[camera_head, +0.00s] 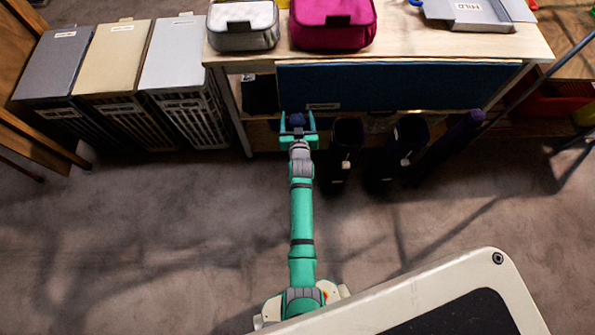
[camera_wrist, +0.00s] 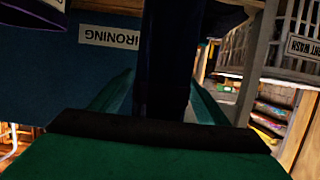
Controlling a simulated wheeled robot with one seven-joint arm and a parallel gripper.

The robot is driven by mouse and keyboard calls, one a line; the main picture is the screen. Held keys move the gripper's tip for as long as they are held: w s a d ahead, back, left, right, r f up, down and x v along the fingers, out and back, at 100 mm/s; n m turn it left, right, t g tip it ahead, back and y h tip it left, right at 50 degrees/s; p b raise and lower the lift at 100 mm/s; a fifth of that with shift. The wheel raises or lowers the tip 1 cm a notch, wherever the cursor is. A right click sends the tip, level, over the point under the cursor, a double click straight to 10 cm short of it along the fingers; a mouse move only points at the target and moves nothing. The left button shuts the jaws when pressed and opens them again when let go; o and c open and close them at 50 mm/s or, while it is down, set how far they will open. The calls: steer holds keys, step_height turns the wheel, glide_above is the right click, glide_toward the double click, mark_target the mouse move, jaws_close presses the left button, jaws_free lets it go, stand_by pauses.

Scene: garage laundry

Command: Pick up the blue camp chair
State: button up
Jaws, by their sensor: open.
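A dark blue, long, upright shape, apparently the blue camp chair in its bag (camera_head: 296,119), stands below the front edge of the worktable. In the wrist view the same dark blue shape (camera_wrist: 166,50) runs top to bottom between the two green fingers. My gripper (camera_head: 298,132) is open, with one finger on each side of it. I cannot tell whether either finger touches it. Its lower part is hidden by my gripper and arm.
Dark bags (camera_head: 346,145) (camera_head: 405,140) and a purple-topped one (camera_head: 465,130) stand to the right. A blue panel labelled IRONING (camera_wrist: 80,70) hangs close by. Lidded hampers (camera_head: 180,85) stand left. A table leg (camera_head: 232,110) is near my gripper. The carpet in front is clear.

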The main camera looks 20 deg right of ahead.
steer(key=shift+w+d, duration=0.1)
steer(key=shift+w, duration=0.15)
steer(key=shift+c, duration=0.4)
